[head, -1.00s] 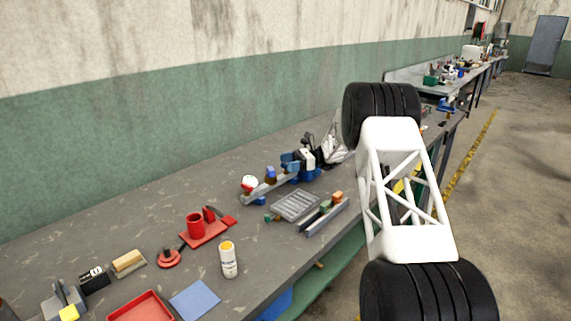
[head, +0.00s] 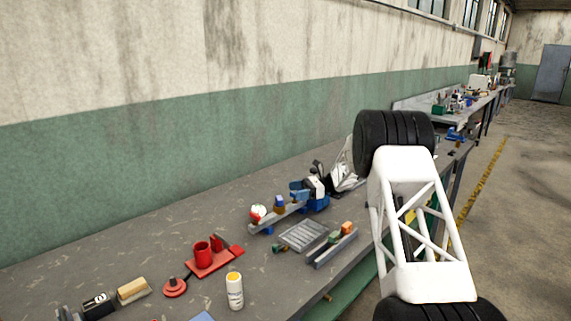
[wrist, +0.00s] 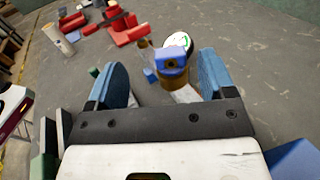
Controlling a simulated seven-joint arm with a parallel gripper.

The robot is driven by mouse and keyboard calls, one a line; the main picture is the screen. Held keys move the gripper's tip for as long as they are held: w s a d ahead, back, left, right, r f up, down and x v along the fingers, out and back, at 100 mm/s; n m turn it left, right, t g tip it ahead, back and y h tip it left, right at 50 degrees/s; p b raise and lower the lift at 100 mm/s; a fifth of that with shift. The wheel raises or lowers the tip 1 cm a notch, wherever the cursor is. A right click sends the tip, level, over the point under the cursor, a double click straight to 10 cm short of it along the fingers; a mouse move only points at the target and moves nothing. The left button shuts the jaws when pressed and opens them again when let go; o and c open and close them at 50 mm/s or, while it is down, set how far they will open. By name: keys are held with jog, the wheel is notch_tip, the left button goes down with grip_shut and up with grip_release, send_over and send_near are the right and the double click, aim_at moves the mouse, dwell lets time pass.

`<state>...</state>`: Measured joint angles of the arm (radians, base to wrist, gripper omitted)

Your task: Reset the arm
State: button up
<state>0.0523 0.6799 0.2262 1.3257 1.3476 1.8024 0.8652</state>
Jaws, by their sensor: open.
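My gripper (head: 298,190), with blue fingers, is low over the workbench (head: 120,215) in the head view. Its white hand and my white lattice arm link are to its right. In the wrist view the two blue fingers of my gripper (wrist: 165,75) stand wide apart with nothing clamped. A blue and brown piece (wrist: 172,62) shows beyond and between the fingertips; it also shows in the head view (head: 279,203), just left of the fingers. I cannot tell how close they are.
A red and white round piece (head: 257,213), a grey ribbed tray (head: 302,236) and long narrow bars (head: 332,249) are near my gripper. Red parts (head: 208,258) and a white bottle (head: 234,291) stand nearer the front. The bench is bare toward the wall.

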jog(key=s+d+r+n+t+h, duration=0.1)
jog(key=s+r+n+h, duration=0.15)
jog(key=s+r, duration=0.6)
jog(key=s+d+r+n+h, duration=0.1)
jog(key=s+r+n+h, duration=0.2)
jog(key=s, duration=1)
jog(key=s+d+r+n+t+h, duration=0.1)
jog(key=s+r+h, duration=0.4)
jog(key=s, duration=0.6)
jog(key=s+d+f+n+t+h, duration=0.1)
jog(key=s+d+n+t+h, duration=0.1)
jog(key=s, duration=1.6)
jog(key=s+d+f+n+t+h, duration=0.2)
jog(key=s+d+n, duration=0.4)
jog(key=s, duration=1.2)
jog(key=d+t+h, duration=0.1)
jog(key=h, duration=0.1)
jog(key=shift+s+f+h, duration=0.15)
jog(key=shift+h, duration=0.2)
